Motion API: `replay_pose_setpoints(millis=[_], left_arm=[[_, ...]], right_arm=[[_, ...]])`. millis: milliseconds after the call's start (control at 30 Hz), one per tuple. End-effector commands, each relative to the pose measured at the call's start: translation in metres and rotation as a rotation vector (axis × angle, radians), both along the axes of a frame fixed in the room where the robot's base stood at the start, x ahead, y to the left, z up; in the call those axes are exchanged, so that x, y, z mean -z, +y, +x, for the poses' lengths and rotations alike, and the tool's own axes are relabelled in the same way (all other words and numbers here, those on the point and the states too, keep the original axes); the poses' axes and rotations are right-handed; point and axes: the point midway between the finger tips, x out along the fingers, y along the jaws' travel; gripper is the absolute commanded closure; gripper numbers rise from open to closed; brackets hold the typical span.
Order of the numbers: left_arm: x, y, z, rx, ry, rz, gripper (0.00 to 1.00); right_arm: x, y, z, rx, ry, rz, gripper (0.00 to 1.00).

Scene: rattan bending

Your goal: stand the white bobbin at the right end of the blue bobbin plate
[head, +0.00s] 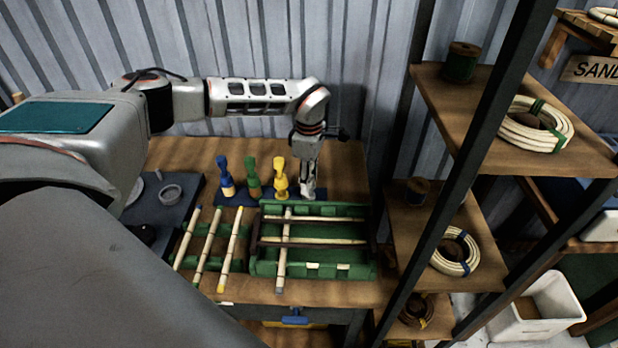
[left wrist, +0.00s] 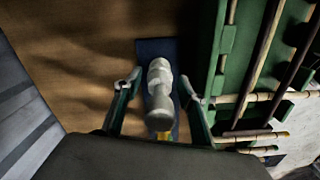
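The blue bobbin plate (head: 236,199) lies on the wooden bench. A blue bobbin (head: 226,178), a green bobbin (head: 253,178) and a yellow bobbin (head: 280,179) stand on it from left to right. The white bobbin (left wrist: 160,80) appears upright over the plate's right end, which also shows in the left wrist view (left wrist: 152,47). My left gripper (head: 308,190) points down there. In the left wrist view, its fingers (left wrist: 160,86) are spread on either side of the white bobbin, with a visible gap on both sides. The bobbin's base is mostly hidden. My right gripper is not in view.
A green rack (head: 262,262) holding rattan poles stands close to the plate's right front. More poles (head: 207,245) lie at its left. A dark tray (head: 178,212) with a small bowl is farther left. Shelves with rattan coils (head: 535,125) rise at the right behind a dark post.

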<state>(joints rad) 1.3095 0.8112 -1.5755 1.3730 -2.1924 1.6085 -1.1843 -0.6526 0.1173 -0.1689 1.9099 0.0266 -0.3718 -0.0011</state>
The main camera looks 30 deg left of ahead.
Motion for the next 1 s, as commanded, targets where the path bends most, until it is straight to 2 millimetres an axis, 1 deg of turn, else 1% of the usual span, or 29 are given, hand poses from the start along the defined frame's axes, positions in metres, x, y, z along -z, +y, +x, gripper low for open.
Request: replay_pose_setpoints(millis=[333, 467, 567, 800, 1000], left_arm=[[-0.002, 0.000, 0.000, 0.000, 0.000, 0.000, 0.56], [-0.011, 0.000, 0.001, 0.000, -0.003, 0.000, 0.56], [-0.027, 0.000, 0.001, 0.000, -0.004, 0.000, 0.56], [-0.077, 0.000, 0.001, 0.000, -0.005, 0.000, 0.56], [-0.108, 0.000, 0.001, 0.000, -0.002, 0.001, 0.56]], right_arm=[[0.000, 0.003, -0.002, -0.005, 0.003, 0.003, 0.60], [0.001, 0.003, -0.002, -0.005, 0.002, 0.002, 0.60], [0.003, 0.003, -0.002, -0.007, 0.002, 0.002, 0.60], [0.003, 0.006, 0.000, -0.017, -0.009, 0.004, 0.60], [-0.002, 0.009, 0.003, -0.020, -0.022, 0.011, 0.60]])
